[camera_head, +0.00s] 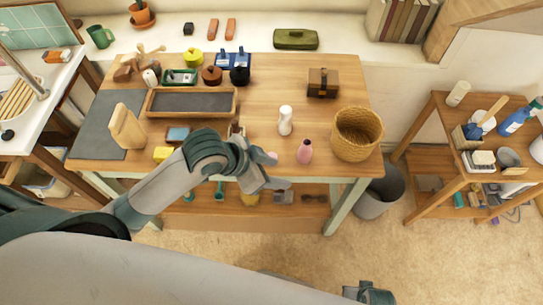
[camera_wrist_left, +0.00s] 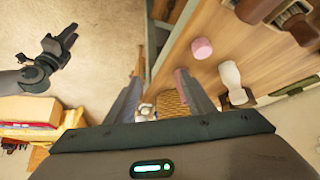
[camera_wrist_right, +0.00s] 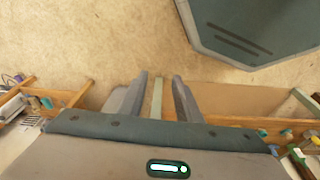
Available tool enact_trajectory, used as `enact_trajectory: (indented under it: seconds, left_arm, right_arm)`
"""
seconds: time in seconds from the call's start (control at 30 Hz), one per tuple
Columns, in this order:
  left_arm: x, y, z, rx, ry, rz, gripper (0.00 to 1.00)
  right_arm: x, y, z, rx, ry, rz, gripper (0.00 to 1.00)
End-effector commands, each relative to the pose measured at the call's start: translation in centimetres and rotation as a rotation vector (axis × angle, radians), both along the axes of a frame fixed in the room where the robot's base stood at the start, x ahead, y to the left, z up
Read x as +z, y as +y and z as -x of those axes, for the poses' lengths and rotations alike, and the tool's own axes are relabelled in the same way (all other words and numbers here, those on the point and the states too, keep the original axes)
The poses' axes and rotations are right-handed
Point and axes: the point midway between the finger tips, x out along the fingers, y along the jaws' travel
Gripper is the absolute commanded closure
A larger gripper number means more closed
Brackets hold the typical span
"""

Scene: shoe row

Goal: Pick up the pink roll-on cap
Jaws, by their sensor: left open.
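The pink cap (camera_wrist_left: 202,48) is a short cylinder on the wooden table in the left wrist view, to the right of my left fingers and apart from them. In the head view a small pink patch of the cap (camera_head: 272,156) shows beside my left gripper (camera_head: 274,170), which partly hides it. My left gripper (camera_wrist_left: 158,80) is open and reaches over the table's front edge. A pink bottle (camera_head: 305,152) stands to the right of it. My right gripper (camera_wrist_right: 159,80) is open and empty, away from the table over the floor.
A white bottle (camera_head: 285,120) stands behind the pink bottle. A wicker basket (camera_head: 357,134) is at the table's right end.

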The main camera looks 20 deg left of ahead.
Motion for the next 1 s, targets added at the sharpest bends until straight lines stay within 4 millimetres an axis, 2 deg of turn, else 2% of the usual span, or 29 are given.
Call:
enact_trajectory:
  seconds: [0.03, 0.1, 0.27, 0.5, 0.63, 0.8, 1.0]
  left_arm:
    - [0.9, 0.0, -0.8, -0.042, -0.013, -0.013, 0.51]
    - [1.8, -0.1, -1.3, -0.096, -0.018, -0.025, 0.51]
    - [3.5, 0.6, -2.4, -0.195, -0.012, -0.061, 0.51]
    - [6.0, 3.5, -3.8, -0.282, 0.029, -0.134, 0.51]
    - [7.5, 5.7, -4.5, -0.295, 0.062, -0.17, 0.51]
    - [9.1, 8.2, -4.9, -0.289, 0.103, -0.198, 0.51]
    - [9.9, 9.5, -4.9, -0.279, 0.129, -0.207, 0.51]
  right_arm:
    - [-1.9, -0.1, 0.8, 0.001, 0.015, 0.002, 0.69]
    - [-4.2, -0.3, 1.8, 0.003, 0.025, 0.003, 0.69]
    - [-9.2, -0.7, 4.7, 0.009, 0.048, 0.006, 0.69]
    - [-15.3, -1.6, 10.2, 0.017, 0.082, 0.01, 0.69]
    - [-17.7, -2.2, 13.6, 0.02, 0.1, 0.013, 0.69]
    - [-19.6, -2.9, 17.1, 0.025, 0.116, 0.016, 0.69]
    - [-20.3, -3.3, 19.0, 0.028, 0.124, 0.017, 0.69]
